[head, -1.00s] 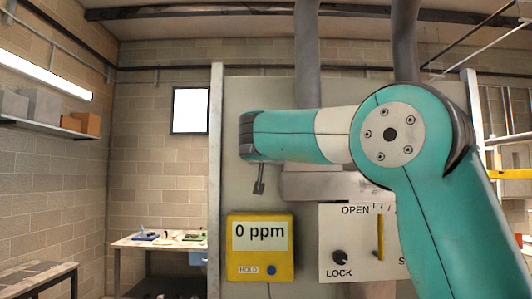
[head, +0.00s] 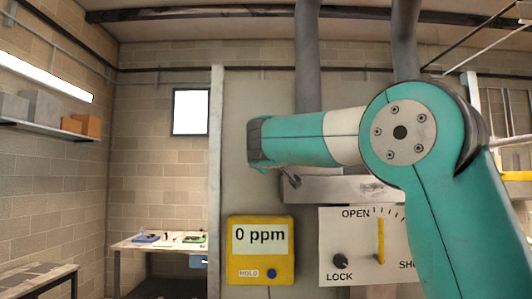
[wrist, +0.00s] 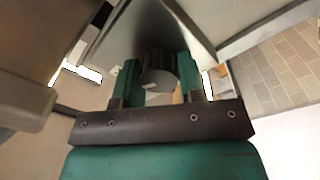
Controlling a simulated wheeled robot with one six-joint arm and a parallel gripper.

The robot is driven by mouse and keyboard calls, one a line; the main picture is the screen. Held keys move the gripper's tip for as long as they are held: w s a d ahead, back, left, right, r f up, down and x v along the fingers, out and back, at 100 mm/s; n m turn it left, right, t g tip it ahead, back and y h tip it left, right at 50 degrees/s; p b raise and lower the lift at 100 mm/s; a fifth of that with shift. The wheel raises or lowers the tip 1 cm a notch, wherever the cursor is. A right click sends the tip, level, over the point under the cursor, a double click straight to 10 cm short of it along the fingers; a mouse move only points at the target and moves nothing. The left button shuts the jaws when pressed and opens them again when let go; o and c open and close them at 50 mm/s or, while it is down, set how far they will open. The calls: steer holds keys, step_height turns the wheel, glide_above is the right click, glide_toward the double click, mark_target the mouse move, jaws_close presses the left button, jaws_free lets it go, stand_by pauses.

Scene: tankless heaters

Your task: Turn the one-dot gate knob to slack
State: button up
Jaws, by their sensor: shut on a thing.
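In the wrist view, a dark grey round knob (wrist: 158,70) with a small pale mark on its face sits between the two teal fingers. My gripper (wrist: 159,82) is shut on it, one finger on each side. The knob's dots and any slack marking cannot be made out. In the head view the gripper's fingers and the held knob are hidden behind my arm, and only a small dark part shows below the wrist.
A white panel (head: 355,222) carries OPEN and LOCK labels, a tick scale, a yellow upright lever (head: 380,240) and a black lock knob (head: 340,261). A yellow meter (head: 260,264) beside it reads 0 ppm. A workbench (head: 135,244) stands at the back left.

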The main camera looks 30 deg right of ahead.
steer(key=shift+f+n, duration=0.1)
steer(key=shift+n, duration=1)
steer(key=o, duration=0.6)
steer(key=shift+o, duration=0.2)
steer(key=r+b+v, duration=0.1)
steer(key=b+v, duration=0.5)
steer(key=v, duration=1.1)
steer(key=shift+s+f+b, duration=0.25)
steer(key=shift+f+b, duration=0.15)
steer(key=shift+f, duration=0.1)
